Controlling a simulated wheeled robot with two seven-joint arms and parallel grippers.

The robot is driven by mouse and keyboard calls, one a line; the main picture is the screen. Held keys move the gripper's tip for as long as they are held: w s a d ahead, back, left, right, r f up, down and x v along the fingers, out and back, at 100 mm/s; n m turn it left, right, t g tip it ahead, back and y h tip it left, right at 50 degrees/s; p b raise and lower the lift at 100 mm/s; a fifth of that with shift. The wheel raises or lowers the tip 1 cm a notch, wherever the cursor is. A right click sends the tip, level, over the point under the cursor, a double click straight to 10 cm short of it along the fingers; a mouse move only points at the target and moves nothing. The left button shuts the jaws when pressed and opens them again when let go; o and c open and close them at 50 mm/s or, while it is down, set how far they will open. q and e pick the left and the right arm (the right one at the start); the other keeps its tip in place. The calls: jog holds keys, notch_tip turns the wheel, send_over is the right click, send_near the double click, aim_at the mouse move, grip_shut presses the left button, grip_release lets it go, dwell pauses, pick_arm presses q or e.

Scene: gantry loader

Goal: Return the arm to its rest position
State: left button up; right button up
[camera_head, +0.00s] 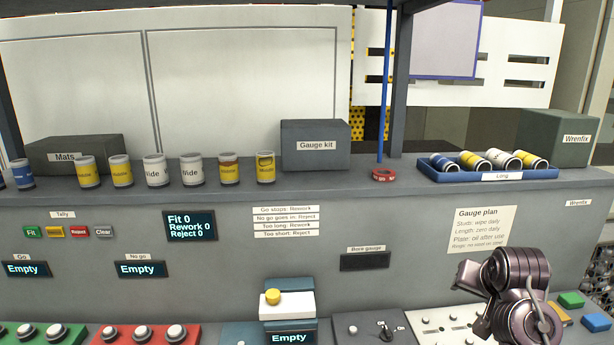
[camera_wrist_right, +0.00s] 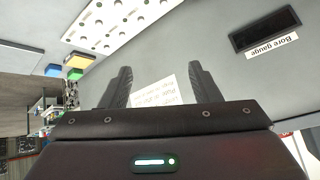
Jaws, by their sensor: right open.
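My right arm (camera_head: 515,290) shows at the lower right of the head view, in front of the grey bench face. Its gripper is hard to make out there. In the right wrist view my right gripper (camera_wrist_right: 160,74) has its two dark fingers spread apart, with nothing between them. The white Gauge plan sheet (camera_wrist_right: 157,93) shows beyond the gap between the fingers; it is also on the bench face in the head view (camera_head: 482,229). My left gripper is not in view.
Several cans (camera_head: 154,170) stand on the upper shelf, beside a Gauge kit box (camera_head: 315,158). A blue tray (camera_head: 482,175) holds more cans. Below my right arm are a white holed panel (camera_head: 445,325) and coloured blocks (camera_head: 571,299).

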jog(key=s+a+f+n+g+y, duration=0.1)
jog(key=s+a+f+n, duration=0.2)
jog(key=s+a+f, duration=0.45)
jog(key=s+a+f+n+g, duration=0.2)
jog(key=s+f, duration=0.3)
jog(key=s, duration=0.6)
jog(key=s+a+f+n+g+y, duration=0.1)
jog(key=s+a+f+n, duration=0.2)
jog(key=s+a+f, duration=0.45)
jog(key=s+d+f+g+b, duration=0.1)
jog(key=s+d+f, duration=0.1)
jog(key=f, duration=1.5)
jog(key=s+d+f+g+b, duration=0.1)
jog(key=s+f+b, duration=0.15)
jog(key=f, duration=1.45)
jog(key=s+d+f, duration=0.1)
jog(key=s+f, duration=0.7)
jog(key=s, duration=0.1)
jog(key=s+d+f+g+b, duration=0.1)
jog(key=s+d+f, duration=0.1)
jog(key=s+f, duration=0.7)
jog(key=shift+s+d, duration=0.25)
jog(key=shift+s, duration=0.05)
jog(key=shift+f, duration=0.1)
